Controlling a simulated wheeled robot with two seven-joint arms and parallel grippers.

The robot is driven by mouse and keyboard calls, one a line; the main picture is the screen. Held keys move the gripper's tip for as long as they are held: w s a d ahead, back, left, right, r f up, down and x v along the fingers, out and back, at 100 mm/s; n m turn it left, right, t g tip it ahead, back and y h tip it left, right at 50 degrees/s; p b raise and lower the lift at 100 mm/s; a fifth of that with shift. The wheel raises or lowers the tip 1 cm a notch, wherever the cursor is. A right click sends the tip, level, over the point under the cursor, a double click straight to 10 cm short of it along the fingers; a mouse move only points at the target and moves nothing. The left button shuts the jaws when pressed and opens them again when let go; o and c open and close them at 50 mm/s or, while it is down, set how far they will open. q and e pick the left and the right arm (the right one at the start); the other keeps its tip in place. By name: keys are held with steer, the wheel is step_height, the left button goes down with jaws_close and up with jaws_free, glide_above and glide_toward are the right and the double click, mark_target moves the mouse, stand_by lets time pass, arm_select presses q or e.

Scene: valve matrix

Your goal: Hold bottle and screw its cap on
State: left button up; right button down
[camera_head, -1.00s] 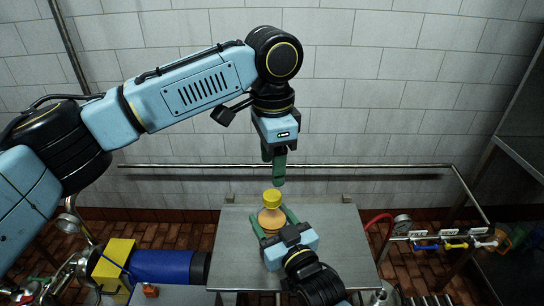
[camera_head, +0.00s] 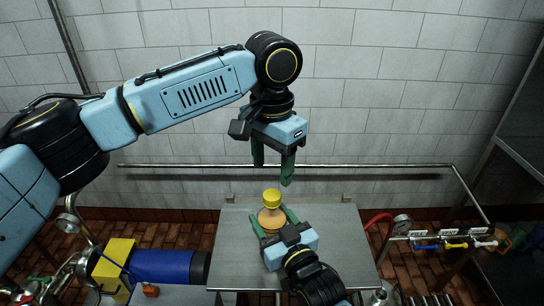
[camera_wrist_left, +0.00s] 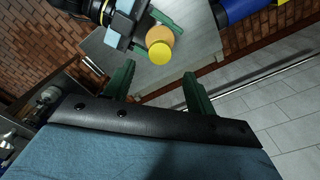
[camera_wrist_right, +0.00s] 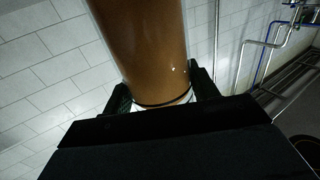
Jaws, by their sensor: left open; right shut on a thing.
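The bottle (camera_head: 271,221) is orange-brown and stands upright over the metal table. Its yellow cap (camera_head: 272,198) sits at the top of the neck; whether it is threaded on cannot be told. My right gripper (camera_head: 272,226) is shut on the bottle's body from the front, and the right wrist view shows the brown bottle (camera_wrist_right: 142,45) between its fingers. My left gripper (camera_head: 273,172) is open and empty above the cap, its green fingers pointing down. In the left wrist view the cap (camera_wrist_left: 159,52) and bottle (camera_wrist_left: 161,33) lie beyond the open fingers.
The metal table (camera_head: 232,260) has free room on both sides of the bottle. A rail (camera_head: 350,166) runs along the tiled wall behind. A blue motor (camera_head: 165,266) stands at left, and a gauge (camera_head: 402,222) with small valves (camera_head: 455,245) is at right.

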mark_target(272, 194)
arm_select(q)
step_height(272, 194, down, 7)
steer(key=shift+r, duration=0.1)
steer(key=shift+c, duration=0.2)
steer(key=c, duration=1.1)
steer(key=o, duration=1.2)
steer(key=shift+r, duration=0.15)
step_height(272, 194, up, 12)
steer(key=shift+f, duration=0.1)
arm_select(e)
steer(key=shift+c, duration=1.8)
jaws_free()
